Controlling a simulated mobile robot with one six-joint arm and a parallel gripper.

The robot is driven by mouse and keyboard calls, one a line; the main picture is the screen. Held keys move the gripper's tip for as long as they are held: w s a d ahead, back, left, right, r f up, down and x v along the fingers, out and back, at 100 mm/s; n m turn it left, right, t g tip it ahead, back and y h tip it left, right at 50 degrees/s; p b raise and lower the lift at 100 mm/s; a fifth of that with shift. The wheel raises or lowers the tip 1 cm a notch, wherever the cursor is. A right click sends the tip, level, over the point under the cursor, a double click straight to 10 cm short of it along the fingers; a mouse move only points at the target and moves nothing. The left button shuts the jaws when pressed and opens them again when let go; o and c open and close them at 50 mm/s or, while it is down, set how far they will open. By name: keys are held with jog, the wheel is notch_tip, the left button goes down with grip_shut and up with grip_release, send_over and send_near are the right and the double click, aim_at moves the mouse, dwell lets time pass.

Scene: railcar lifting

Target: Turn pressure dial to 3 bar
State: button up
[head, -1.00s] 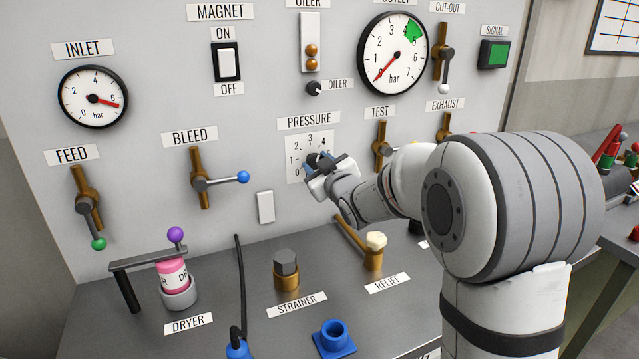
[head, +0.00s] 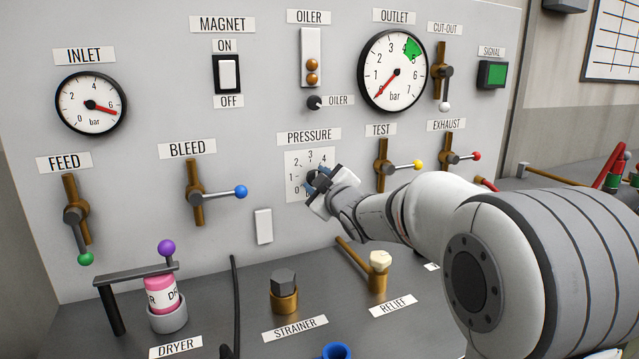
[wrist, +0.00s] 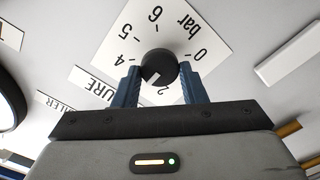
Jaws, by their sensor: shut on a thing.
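The pressure dial's white plate (head: 296,160) is under the PRESSURE label in the head view. Its black knob (wrist: 158,64) shows in the wrist view, with a pale pointer mark on its lower left side. The mark seems to point between 2 and where 3 lies; the 3 and 1 are hidden behind the fingers there. My gripper (wrist: 157,84) has its two blue fingers shut on the knob, one on each side. In the head view my gripper (head: 318,182) covers the knob and the plate's lower right part.
The outlet gauge (head: 393,71) needle is near 0. The test lever (head: 400,166) and exhaust lever (head: 458,158) are right of the dial, close above my arm. The relief valve (head: 378,268) stands below my gripper. A blank white plate (head: 263,226) is at lower left.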

jog(key=o, duration=1)
jog(key=shift+s, duration=0.1)
jog(key=v, duration=0.7)
jog(key=shift+s+d, duration=0.2)
jog(key=shift+s, duration=0.15)
